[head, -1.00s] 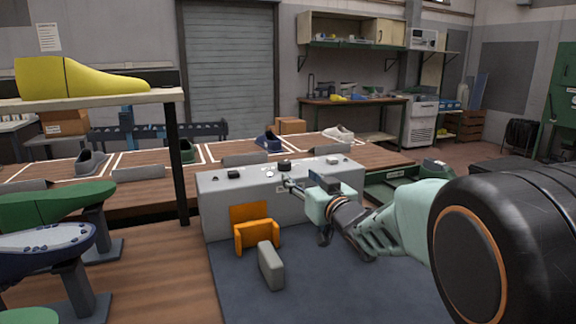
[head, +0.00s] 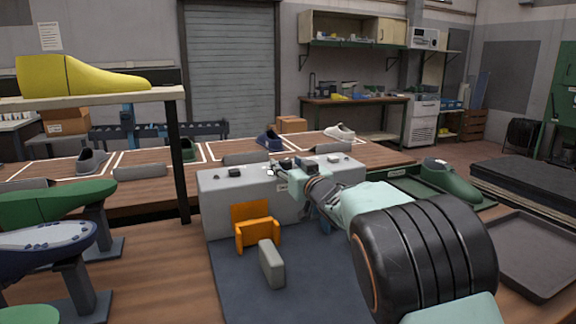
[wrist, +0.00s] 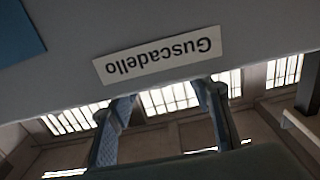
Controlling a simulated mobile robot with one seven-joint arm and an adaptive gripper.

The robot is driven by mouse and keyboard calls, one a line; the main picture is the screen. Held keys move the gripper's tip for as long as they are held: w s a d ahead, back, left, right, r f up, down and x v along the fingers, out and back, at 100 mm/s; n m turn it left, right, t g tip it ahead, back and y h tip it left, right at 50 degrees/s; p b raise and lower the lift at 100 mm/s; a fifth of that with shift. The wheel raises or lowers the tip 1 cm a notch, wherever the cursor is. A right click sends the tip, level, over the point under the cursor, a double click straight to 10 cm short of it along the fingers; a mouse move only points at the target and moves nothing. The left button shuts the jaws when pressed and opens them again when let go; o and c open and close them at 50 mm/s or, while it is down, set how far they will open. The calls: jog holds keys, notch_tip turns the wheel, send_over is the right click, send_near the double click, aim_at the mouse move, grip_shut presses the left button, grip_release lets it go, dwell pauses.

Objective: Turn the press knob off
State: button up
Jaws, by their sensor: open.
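The press control box (head: 250,200) is a grey box on the bench in the head view, with small dark and pale controls along its top. A dark control (head: 234,173) shows at its left end. My gripper (head: 282,166) is at the box's top front edge, in front of the middle controls. The black knob there is largely hidden behind it, and I cannot tell its setting. In the wrist view my gripper (wrist: 162,98) has its two fingers spread with nothing between them. The grey face there carries an upside-down label (wrist: 157,54) reading "Guscadello".
An orange bracket (head: 256,232) and a grey block (head: 271,264) stand before the box on a dark mat (head: 235,295). Shoe lasts, one yellow (head: 75,78), stand at left. A green shoe (head: 450,180) and a dark tray (head: 540,255) are at right.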

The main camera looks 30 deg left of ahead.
jog(key=c, duration=1.1)
jog(key=shift+c, duration=0.2)
jog(key=shift+w+d+r+g+p, duration=0.1)
jog(key=shift+r+g+p, duration=0.15)
jog(key=shift+p, duration=0.55)
jog(key=shift+w+n+g+y+p, duration=0.1)
jog(key=shift+n+g+y+p, duration=0.45)
jog(key=shift+p, duration=0.7)
jog(key=n+g+p, duration=0.1)
jog(key=p, duration=0.1)
jog(key=g+y+p, duration=0.1)
jog(key=p, duration=0.1)
jog(key=shift+w+d+r+n+p, duration=0.1)
jog(key=shift+w+d+n+p, duration=0.05)
jog(key=shift+n+p, duration=0.2)
jog(key=n+g+p, duration=0.1)
jog(key=n+g+y+p, duration=0.1)
jog(key=g+p, duration=0.2)
jog(key=p, duration=0.1)
jog(key=shift+w+f+n+y, duration=0.15)
jog(key=shift+f+n+y, duration=0.15)
jog(key=shift+n, duration=0.1)
jog(key=shift+g, duration=0.5)
jog(key=shift+w+n+g+p, duration=0.1)
jog(key=shift+n+g+p, duration=0.45)
jog(key=shift+n+g, duration=0.55)
